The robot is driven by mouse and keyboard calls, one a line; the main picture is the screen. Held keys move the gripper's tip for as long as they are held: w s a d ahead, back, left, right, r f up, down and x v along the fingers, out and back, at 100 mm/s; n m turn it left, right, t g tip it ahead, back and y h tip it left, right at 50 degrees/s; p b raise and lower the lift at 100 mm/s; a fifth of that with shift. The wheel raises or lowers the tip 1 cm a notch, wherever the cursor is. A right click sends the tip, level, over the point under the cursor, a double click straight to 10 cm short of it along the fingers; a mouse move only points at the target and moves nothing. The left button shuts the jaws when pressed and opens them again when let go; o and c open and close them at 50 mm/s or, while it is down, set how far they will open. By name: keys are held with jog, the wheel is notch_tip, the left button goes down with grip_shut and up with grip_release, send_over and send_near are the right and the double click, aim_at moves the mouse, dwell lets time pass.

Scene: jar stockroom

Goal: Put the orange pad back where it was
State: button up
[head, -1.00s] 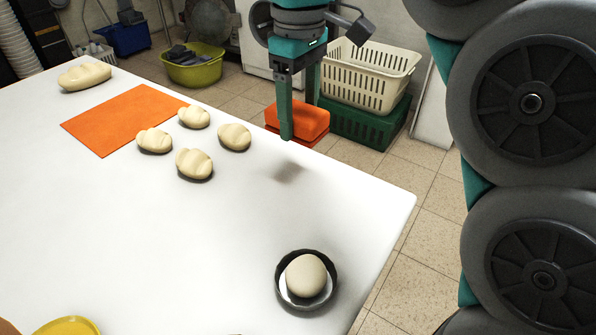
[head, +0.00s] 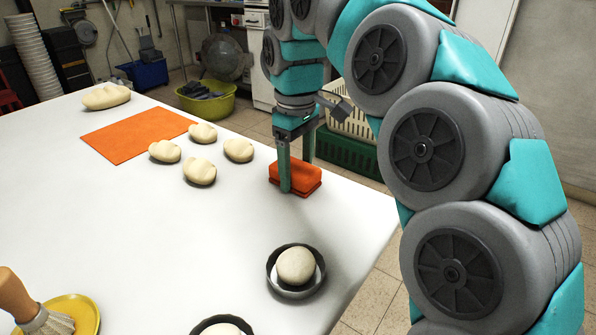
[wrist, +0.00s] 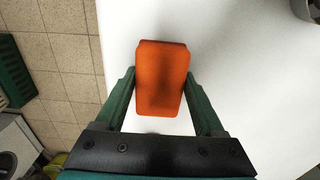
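The orange pad (head: 297,176) is a thick rounded block near the far right edge of the white table (head: 330,225). It is on the tabletop or very slightly above it; I cannot tell which. My gripper (head: 297,184) points down at it, one finger on each side. In the wrist view the pad (wrist: 161,85) lies between the fingers of my gripper (wrist: 161,75), and the fingertips appear to press its sides.
A flat orange sheet (head: 130,135) lies further left, with several pale dough-like pieces (head: 199,171) around it. Nearer stand a dark bowl holding a pale ball (head: 295,266) and a yellow dish (head: 85,312) with a brush. The table's middle is clear.

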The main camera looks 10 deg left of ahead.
jog(key=o, duration=0.4)
jog(key=shift+r, duration=0.1)
